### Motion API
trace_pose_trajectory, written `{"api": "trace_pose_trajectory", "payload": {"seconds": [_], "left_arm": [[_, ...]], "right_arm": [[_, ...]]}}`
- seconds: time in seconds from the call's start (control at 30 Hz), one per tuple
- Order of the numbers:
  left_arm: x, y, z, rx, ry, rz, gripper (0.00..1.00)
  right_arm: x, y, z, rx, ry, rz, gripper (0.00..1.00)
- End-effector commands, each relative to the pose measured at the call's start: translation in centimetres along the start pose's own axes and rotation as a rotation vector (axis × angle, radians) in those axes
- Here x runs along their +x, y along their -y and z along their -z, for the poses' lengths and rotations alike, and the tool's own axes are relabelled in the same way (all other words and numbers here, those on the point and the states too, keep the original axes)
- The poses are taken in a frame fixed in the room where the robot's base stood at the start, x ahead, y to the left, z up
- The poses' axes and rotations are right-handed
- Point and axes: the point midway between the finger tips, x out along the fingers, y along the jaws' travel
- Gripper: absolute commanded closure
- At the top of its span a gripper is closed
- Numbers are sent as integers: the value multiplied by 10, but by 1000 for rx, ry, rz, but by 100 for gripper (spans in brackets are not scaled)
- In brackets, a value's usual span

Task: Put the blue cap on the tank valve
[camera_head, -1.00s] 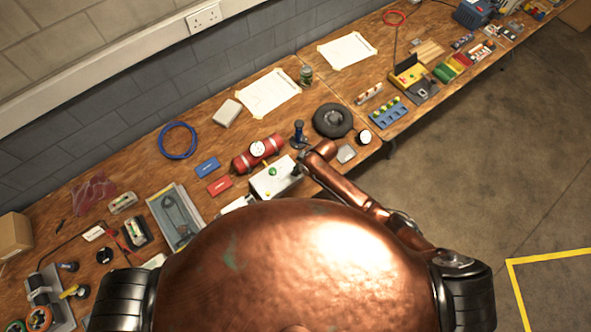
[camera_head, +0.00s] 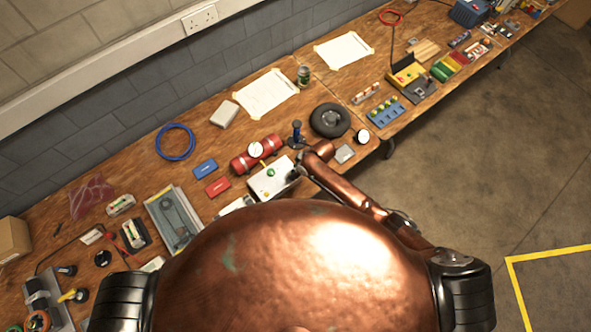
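A red tank (camera_head: 241,162) lies on its side on the workbench, with a round white gauge (camera_head: 255,149) on it. Its valve is too small to make out clearly. A small upright dark-blue piece (camera_head: 296,128) stands just right of the tank on a darker base; I cannot tell whether it is the blue cap. My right gripper (camera_head: 298,166) is low over the bench, right of a white box (camera_head: 270,184) with a green button and in front of the blue piece. Its fingers are small and partly hidden by my arm. My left gripper is not in view.
A black wheel (camera_head: 330,120) lies behind and right of my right gripper. Blue and red flat boxes lie left of the tank. A wall runs behind the bench.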

Motion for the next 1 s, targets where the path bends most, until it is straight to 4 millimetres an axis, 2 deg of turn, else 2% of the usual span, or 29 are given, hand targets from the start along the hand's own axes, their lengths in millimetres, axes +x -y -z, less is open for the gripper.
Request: {"api": "trace_pose_trajectory", "payload": {"seconds": [0.17, 0.5, 0.6, 0.8, 1.0], "left_arm": [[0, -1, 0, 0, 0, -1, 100], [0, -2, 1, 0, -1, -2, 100], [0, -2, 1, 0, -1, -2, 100], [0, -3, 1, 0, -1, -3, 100], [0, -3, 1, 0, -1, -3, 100]], "right_arm": [[-17, -1, 0, 0, -2, -2, 65], [-86, 0, 0, -1, -2, -3, 65], [-102, 0, 0, -1, -1, -2, 65], [-118, 1, -1, 0, 0, -1, 65], [-120, 1, -1, 1, 1, 0, 65]]}}
